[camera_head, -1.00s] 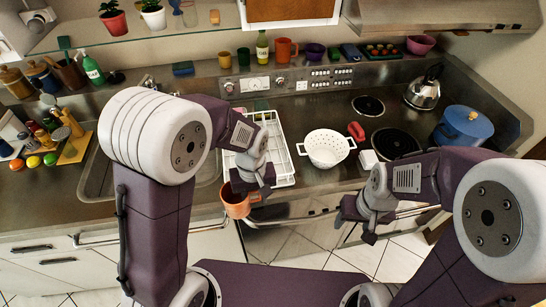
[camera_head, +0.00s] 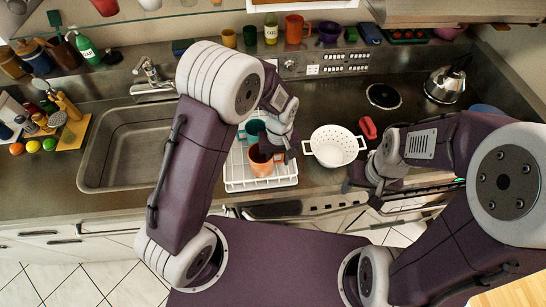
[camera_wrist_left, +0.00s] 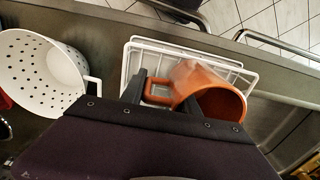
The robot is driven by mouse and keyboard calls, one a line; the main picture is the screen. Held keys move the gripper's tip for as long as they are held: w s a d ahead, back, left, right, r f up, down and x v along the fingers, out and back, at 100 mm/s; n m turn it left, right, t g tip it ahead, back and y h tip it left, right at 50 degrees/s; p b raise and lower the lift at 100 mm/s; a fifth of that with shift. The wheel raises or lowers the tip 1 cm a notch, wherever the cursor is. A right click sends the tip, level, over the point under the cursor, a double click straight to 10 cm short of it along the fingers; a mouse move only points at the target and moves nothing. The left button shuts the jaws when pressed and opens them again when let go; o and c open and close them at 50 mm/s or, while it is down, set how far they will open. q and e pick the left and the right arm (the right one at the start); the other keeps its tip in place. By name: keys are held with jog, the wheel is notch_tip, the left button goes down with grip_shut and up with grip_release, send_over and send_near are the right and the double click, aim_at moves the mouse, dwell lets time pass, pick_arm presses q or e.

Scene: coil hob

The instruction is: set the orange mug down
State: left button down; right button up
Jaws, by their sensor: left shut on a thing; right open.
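The orange mug (camera_head: 262,166) is over the white wire dish rack (camera_head: 234,184), its open top facing up in the head view. My left gripper (camera_head: 280,148) is shut on its handle; the wrist view shows the mug (camera_wrist_left: 207,88) with its handle between the fingers (camera_wrist_left: 158,92). The rack (camera_wrist_left: 133,50) lies beneath it in that view. I cannot tell whether the mug touches the rack. My right gripper (camera_head: 362,187) is open and empty near the counter's front edge.
A teal mug (camera_head: 255,126) stands in the rack behind the orange mug. A white colander (camera_head: 334,146) is right of the rack, with a red object (camera_head: 368,128) beyond. The sink (camera_head: 135,145) is left. Another orange mug (camera_head: 294,29) stands on the back ledge.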

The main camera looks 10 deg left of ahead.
aim_at(275, 163)
pick_arm(q)
jog(key=shift+w+a+f, duration=0.35)
jog(key=shift+w+f, duration=0.05)
jog(key=shift+w, duration=0.2)
jog(key=shift+w+a+f, duration=0.3)
jog(key=shift+w+f, duration=0.05)
jog(key=shift+w, duration=0.25)
jog(key=shift+s, duration=0.25)
notch_tip(275, 163, down, 4)
jog(key=shift+r+p, duration=0.15)
jog(key=shift+p, duration=0.65)
jog(key=shift+w+f, duration=0.25)
jog(key=shift+s, duration=0.2)
jog(key=c, duration=0.9)
grip_release()
jog(key=shift+f, duration=0.1)
